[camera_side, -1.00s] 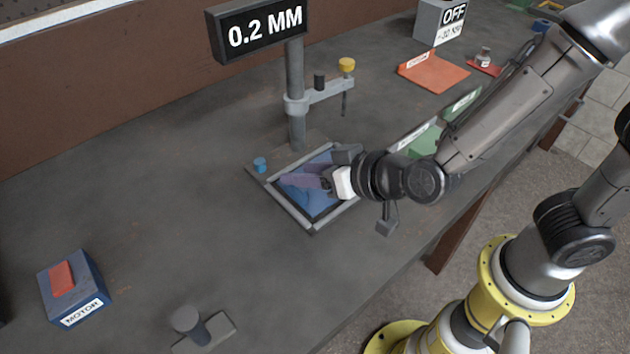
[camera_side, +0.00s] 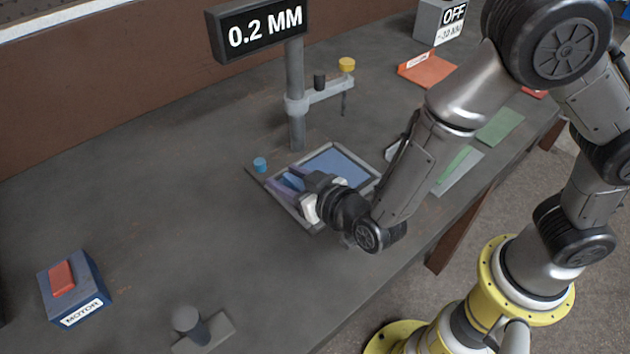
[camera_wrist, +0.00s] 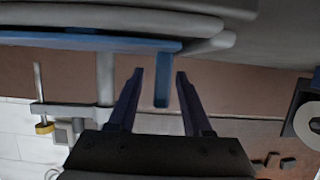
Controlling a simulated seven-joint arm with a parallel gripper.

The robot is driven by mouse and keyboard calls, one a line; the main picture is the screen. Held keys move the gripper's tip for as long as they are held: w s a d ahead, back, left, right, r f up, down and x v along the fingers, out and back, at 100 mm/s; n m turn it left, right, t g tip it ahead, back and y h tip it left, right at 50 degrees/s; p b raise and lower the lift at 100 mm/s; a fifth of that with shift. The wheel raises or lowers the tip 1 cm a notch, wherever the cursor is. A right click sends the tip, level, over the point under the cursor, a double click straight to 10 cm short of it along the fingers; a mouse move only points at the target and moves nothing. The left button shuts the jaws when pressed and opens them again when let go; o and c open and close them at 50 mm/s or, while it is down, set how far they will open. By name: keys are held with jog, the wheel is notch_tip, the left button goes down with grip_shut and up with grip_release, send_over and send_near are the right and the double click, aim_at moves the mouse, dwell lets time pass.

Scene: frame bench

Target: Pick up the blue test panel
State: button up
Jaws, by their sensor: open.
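The blue test panel (camera_side: 338,165) lies in a grey-rimmed frame (camera_side: 368,190) on the bench in the side view. My gripper (camera_side: 284,185) is low over the frame's left corner, its purple fingers spread and covering part of the panel. In the wrist view the panel shows as a thin blue edge (camera_wrist: 95,43) near the top. A blue tab (camera_wrist: 162,90) hangs from it between the open fingers of my gripper (camera_wrist: 158,75). The tab shows gaps to both fingers there. Whether the fingers touch the panel cannot be told.
A post with a "0.2 MM" sign (camera_side: 262,32) and a side clamp (camera_side: 325,93) stands behind the frame. A small blue knob (camera_side: 260,164) is at its left. A motor box (camera_side: 75,285) and a grey peg (camera_side: 200,328) stand front left. The bench's left middle is clear.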

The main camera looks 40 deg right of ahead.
jog(key=shift+w+f, duration=0.15)
jog(key=shift+w, duration=0.3)
grip_shut()
dwell(1.1)
